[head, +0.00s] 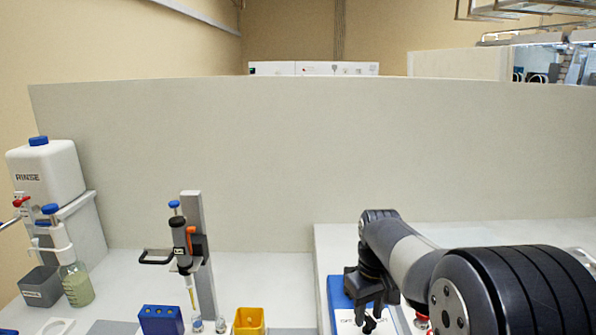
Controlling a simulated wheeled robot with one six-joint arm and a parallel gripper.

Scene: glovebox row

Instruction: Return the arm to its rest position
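My arm reaches in from the lower right of the head view. Its dark gripper (370,318) points down in front of a blue and white item (337,292) with partly hidden lettering on the right-hand bench. The fingers are small, dark and near the lower edge, so I cannot tell whether they are apart or hold anything. I also cannot tell whether they touch the item.
A pipette (181,245) hangs on a grey stand (200,260). A blue block (161,320) and a yellow container (249,321) stand near it. A RINSE tank (46,173), a bottle (77,285) and a grey bin (41,287) are left. A tall partition (300,160) closes the back.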

